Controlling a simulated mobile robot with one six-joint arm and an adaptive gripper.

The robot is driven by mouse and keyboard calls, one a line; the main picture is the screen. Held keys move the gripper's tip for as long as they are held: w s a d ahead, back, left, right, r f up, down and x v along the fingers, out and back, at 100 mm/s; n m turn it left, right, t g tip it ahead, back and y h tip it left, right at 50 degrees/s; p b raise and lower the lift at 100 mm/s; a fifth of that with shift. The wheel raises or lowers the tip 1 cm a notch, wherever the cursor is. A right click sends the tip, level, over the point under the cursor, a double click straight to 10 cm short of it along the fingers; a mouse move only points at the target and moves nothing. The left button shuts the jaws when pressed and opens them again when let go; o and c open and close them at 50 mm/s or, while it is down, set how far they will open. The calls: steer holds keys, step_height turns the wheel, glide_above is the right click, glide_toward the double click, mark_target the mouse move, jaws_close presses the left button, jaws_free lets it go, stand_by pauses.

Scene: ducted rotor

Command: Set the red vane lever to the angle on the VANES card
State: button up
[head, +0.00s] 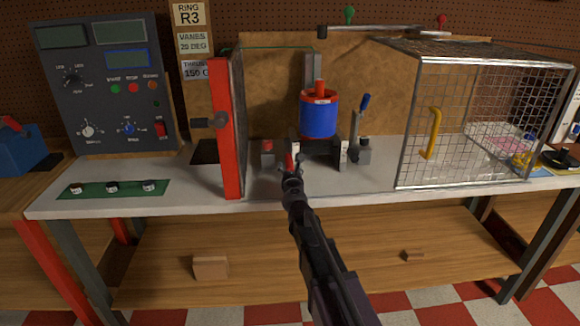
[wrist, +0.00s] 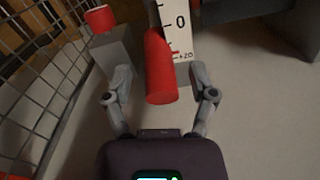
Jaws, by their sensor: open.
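The red vane lever (wrist: 160,75) stands between the two fingers of my open gripper (wrist: 161,88) in the wrist view, with no clear contact on either side. Behind it is a white scale plate (wrist: 181,25) with black marks, a 0 and a +20 near its lower end. The lever covers part of the scale, so I cannot tell its exact reading. In the head view the lever (head: 289,161) shows at the tip of my gripper (head: 291,172), below the blue and red rotor duct (head: 318,117). The VANES card (head: 193,43) reads 20 DEG.
A grey block with a red top (wrist: 100,19) stands left of the lever in the wrist view, near wire mesh (wrist: 55,65). In the head view, a red-edged panel (head: 226,130) stands left and a blue-handled lever (head: 363,106) right. A mesh cage (head: 460,120) is further right.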

steer(key=s, duration=1)
steer(key=shift+s+a, duration=0.1)
steer(key=shift+s, duration=0.25)
steer(key=shift+w+r, duration=0.1)
steer(key=c, duration=0.7)
steer(key=shift+w+d+r+m+p, duration=0.1)
steer(key=shift+d+r+m+p, duration=0.1)
steer(key=shift+r+m+p, duration=0.15)
jaws_close()
steer(key=w+d+r+m+g+h+p, duration=0.3)
steer(key=w+d+r+m+g+p, duration=0.55)
steer(key=p, duration=1.25)
steer(key=s+a+r+m+g+y+p, duration=0.2)
steer(key=a+r+m+g+y+p, duration=0.3)
steer(key=p, duration=0.7)
steer(key=shift+s+a+r+m+g+y, duration=0.15)
steer(key=shift+s+r+m+g+y, duration=0.2)
steer(key=shift+r+m+g, duration=0.4)
